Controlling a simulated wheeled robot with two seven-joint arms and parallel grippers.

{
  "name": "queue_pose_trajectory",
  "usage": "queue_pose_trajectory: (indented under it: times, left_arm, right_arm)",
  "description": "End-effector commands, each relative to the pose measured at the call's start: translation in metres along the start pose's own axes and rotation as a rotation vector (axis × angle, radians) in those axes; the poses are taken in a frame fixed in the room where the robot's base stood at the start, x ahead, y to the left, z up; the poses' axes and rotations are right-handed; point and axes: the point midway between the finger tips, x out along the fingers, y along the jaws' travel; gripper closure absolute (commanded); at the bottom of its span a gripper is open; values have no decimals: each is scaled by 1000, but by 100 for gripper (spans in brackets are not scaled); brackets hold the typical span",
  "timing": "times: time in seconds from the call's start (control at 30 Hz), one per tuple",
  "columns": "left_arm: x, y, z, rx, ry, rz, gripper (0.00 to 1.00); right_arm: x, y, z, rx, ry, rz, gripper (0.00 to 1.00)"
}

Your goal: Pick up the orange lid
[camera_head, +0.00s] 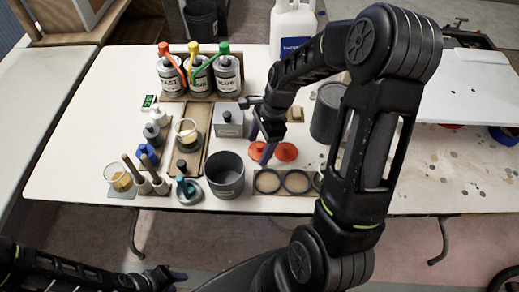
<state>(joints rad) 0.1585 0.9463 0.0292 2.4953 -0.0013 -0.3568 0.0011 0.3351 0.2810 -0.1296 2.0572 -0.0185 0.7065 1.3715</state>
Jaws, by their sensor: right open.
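Two orange round pieces lie side by side on the white table: an orange lid with a knob (257,152) on the left and another orange disc (287,152) on the right. I cannot tell whether they are separate lids. My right gripper (264,143) is open and points down right over the left orange piece, partly covering it. I cannot tell whether its fingers touch the orange piece. My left gripper (176,279) is low at the bottom left, in front of the table and away from the lids. Its jaw opening is not clear.
A dark grey pot (225,176) stands left of the lids. A board with dark rings (268,182) lies in front of them. A grey metal box (229,122) and labelled cans (199,78) stand behind left. A grey cylinder (327,116) stands to the right, beside my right arm.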

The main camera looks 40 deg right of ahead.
Motion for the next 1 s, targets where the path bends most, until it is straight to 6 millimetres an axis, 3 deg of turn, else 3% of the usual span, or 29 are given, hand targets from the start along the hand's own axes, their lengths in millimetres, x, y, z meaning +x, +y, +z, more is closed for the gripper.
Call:
queue_pose_trajectory:
  times: [0.5, 1.0]
  left_arm:
    - [0, 0, 0, 0, 0, 0, 64]
    - [0, 0, 0, 0, 0, 0, 64]
  right_arm:
    - [-1, 0, 0, 0, 0, -1, 28]
    - [-1, 0, 0, 0, 0, -1, 69]
